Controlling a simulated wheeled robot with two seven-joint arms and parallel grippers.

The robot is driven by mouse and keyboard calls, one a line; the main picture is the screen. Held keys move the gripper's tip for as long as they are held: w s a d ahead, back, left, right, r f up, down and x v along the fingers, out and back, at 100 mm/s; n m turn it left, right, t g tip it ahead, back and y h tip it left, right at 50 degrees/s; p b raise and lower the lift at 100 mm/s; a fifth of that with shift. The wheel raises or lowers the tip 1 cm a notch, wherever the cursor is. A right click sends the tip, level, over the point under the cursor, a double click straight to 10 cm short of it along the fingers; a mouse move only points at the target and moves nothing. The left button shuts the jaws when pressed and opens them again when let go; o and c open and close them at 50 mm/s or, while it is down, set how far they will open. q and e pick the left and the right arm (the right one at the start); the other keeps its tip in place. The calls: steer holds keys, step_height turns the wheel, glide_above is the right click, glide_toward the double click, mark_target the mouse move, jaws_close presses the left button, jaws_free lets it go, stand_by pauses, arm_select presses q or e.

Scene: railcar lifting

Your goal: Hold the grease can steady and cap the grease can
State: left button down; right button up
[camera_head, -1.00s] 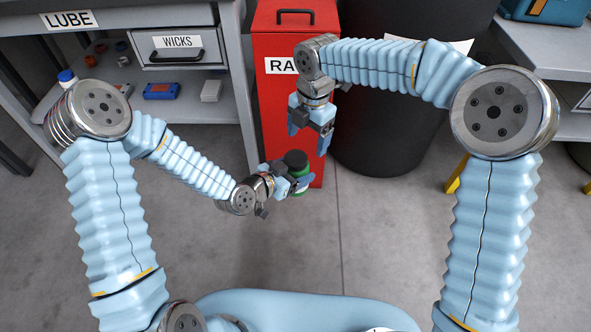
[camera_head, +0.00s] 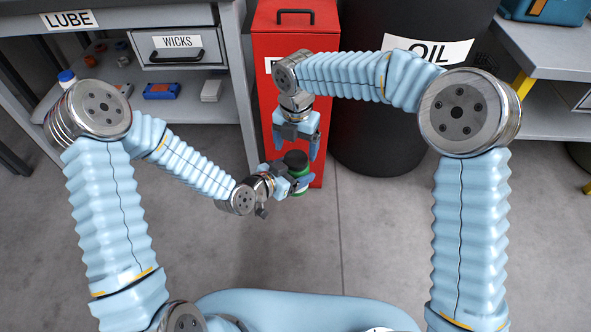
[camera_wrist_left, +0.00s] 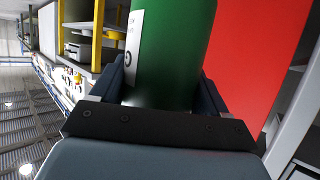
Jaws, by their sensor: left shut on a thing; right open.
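The grease can (camera_head: 298,172) is green with a dark round top (camera_head: 295,158). I cannot tell whether that top is a separate cap sitting on it. My left gripper (camera_head: 297,184) is shut on the can and holds it in the air in front of the red bin. In the left wrist view the green can (camera_wrist_left: 170,55), with a white label, sits between the fingers; its top is out of view. My right gripper (camera_head: 297,147) is open and points down, just above the can, with its fingers to either side of the dark top. Nothing shows between its fingers.
A red bin (camera_head: 290,100) stands behind the grippers, beside a dark drum (camera_head: 385,145) labelled OIL. A grey LUBE bench (camera_head: 190,105) with a WICKS drawer is at left. Another bench (camera_head: 560,65) is at right. The floor in front is clear.

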mark_target(296, 158)
steer(key=shift+f, duration=1.6)
steer(key=c, duration=1.1)
steer(key=m, duration=1)
